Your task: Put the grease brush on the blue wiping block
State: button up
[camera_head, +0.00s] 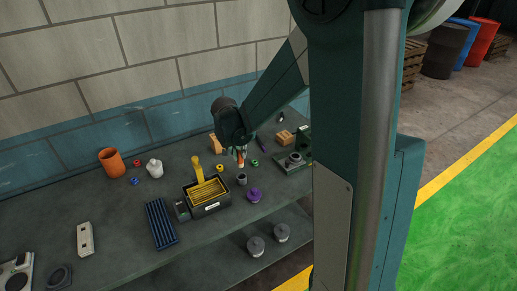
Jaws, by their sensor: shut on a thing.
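My gripper (240,150) is over the back middle of the bench, pointing down. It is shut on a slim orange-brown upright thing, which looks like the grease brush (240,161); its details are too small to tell. A small grey cup (241,180) stands just below and in front of it. A dark blue ribbed block (160,224), which appears to be the blue wiping block, lies flat on the bench, well to the left and nearer the front.
A black tray with yellow slats (208,203) and an upright yellow piece (197,168) stands between gripper and blue block. A purple knob (254,195), green ring (255,162), orange pot (112,162) and white jug (154,168) stand on the bench (110,225). My arm hides its right end.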

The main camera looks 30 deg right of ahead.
notch_tip(320, 180, up, 9)
jog(key=shift+f, duration=0.2)
jog(key=w+d+p, duration=0.2)
jog(key=w+d, duration=0.1)
jog(key=d, duration=1.5)
jog(key=w+d+p, duration=0.2)
jog(key=d, duration=1.5)
jog(key=s+d+p, duration=0.1)
jog(key=s+d, duration=0.1)
jog(key=d, duration=0.7)
jog(key=s+d, duration=0.2)
jog(key=d, duration=0.6)
jog(key=f, duration=0.5)
jog(key=shift+d+f, duration=0.1)
jog(key=shift+d, duration=0.15)
jog(key=shift+f, duration=0.15)
jog(key=shift+f+p, duration=0.3)
jog(key=shift+f, duration=2.7)
